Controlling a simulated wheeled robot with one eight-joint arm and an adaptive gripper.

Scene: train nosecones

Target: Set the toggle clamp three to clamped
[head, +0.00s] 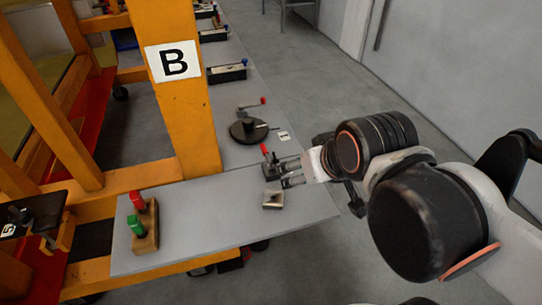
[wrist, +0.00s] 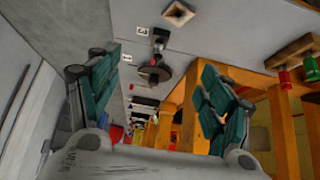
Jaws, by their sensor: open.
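A small dark toggle clamp (head: 271,168) with a red-tipped lever stands on the grey bench, right at my gripper's fingertips in the head view. Its lever stands up, tilted. In the wrist view the clamp (wrist: 160,40) lies ahead, between and beyond the fingers, beside a white number tag (wrist: 142,30) too small to read surely. My gripper (head: 291,174) is open and empty. In the wrist view its two teal-padded fingers (wrist: 160,68) are wide apart. I cannot tell whether a finger touches the clamp. Fingers partly hide its right side in the head view.
Behind the clamp is a round black disc (head: 248,130) with a red-knobbed crank, by a tag reading 1. A small square metal block (head: 273,200) lies in front. A wooden block (head: 145,224) with red and green knobs stands left. An orange post (head: 172,90) rises behind the bench.

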